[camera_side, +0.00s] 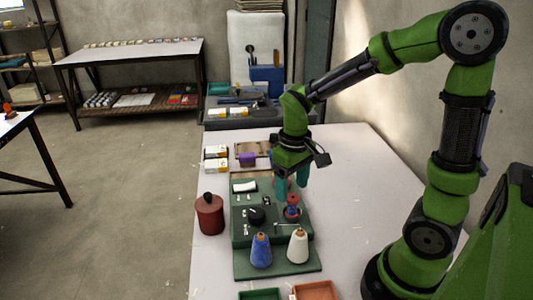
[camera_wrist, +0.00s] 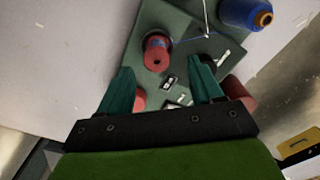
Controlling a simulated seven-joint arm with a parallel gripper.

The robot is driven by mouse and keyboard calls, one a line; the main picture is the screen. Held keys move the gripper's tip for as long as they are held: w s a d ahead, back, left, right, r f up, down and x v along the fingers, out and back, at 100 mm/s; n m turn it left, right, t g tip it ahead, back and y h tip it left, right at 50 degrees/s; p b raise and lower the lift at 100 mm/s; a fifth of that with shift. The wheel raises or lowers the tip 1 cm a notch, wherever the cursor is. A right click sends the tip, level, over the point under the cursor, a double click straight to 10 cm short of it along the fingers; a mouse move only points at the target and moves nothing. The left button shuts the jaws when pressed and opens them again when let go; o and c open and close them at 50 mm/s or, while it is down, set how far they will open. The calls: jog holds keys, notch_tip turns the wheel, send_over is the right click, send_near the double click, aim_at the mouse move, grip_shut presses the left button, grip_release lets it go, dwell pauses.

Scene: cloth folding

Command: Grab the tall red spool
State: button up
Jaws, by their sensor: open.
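The red spool (camera_side: 292,208) stands upright on the green board, below and slightly right of my gripper (camera_side: 291,187) in the side view. In the wrist view the red spool (camera_wrist: 156,53) is seen from above, just beyond the fingertips of my gripper (camera_wrist: 161,70) and roughly centred between them. The jaws are apart, with nothing held. Its height against the other red pieces is hard to judge.
The green board (camera_side: 270,265) also bears a blue cone spool (camera_side: 261,252), a white cone spool (camera_side: 298,246) and a black knob-like piece (camera_side: 256,215). A red jar (camera_side: 209,216) stands left of it. Small boxes (camera_side: 216,158) lie behind. The table's right side is clear.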

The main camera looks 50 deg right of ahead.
aim_at(293, 198)
jog(key=f, duration=0.5)
jog(key=shift+s+d, duration=0.15)
jog(key=shift+s, duration=0.15)
